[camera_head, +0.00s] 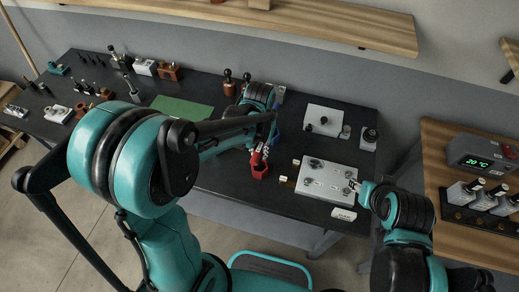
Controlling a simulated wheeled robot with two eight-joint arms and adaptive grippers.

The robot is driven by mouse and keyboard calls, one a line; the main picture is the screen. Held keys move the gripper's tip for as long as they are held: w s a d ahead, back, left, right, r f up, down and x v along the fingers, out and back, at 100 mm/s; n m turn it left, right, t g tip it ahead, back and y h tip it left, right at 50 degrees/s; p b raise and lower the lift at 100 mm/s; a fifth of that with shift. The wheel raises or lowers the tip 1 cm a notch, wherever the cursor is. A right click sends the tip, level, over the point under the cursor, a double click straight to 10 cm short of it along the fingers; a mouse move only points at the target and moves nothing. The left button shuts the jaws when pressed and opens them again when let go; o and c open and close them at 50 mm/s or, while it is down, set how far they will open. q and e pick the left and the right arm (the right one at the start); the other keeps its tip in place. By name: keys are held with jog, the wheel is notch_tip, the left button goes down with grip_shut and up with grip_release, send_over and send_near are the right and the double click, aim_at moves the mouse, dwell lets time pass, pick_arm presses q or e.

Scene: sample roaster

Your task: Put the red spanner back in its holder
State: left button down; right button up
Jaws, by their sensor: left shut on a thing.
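My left gripper (261,150) reaches over the middle of the dark bench and is shut on a small item. A red piece (260,170) shows right below its fingertips, near the bench's front edge. I take the red to be the spanner or its holder; the two cannot be told apart at this size. Whether the red piece touches the bench is unclear. My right gripper (356,187) is at the right edge of a light grey panel (323,183); its fingers are too small to read.
The dark bench (225,176) carries a green mat (182,110), a white sloped box (323,120) and several small tools at the left. A wooden bench (450,150) at the right holds a box with a green display (480,154). A shelf (300,18) runs above.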

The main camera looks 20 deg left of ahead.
pick_arm(q)
jog(key=shift+f+b, duration=0.35)
jog(key=shift+f, duration=0.1)
jog(key=c, duration=1.2)
grip_release()
notch_tip(320, 180, up, 12)
jog(key=shift+r, duration=0.1)
jog(key=shift+s+a+f+t+b, duration=0.25)
jog(key=shift+s+t+b, duration=0.05)
jog(key=shift+s, duration=0.15)
jog(key=shift+s+a+f+n+t+b, duration=0.15)
jog(key=shift+s+a+f+t+b, duration=0.55)
jog(key=shift+s+f+t+b, duration=0.65)
jog(key=shift+s+a+f+n+t+b, duration=0.2)
jog(key=shift+s+a+f+t+b, duration=0.65)
jog(key=shift+s, duration=0.95)
jog(key=shift+s+a+f+n+t+b, duration=0.15)
jog(key=shift+s+a+f+t+b, duration=0.4)
jog(key=shift+s+f+t+b, duration=0.65)
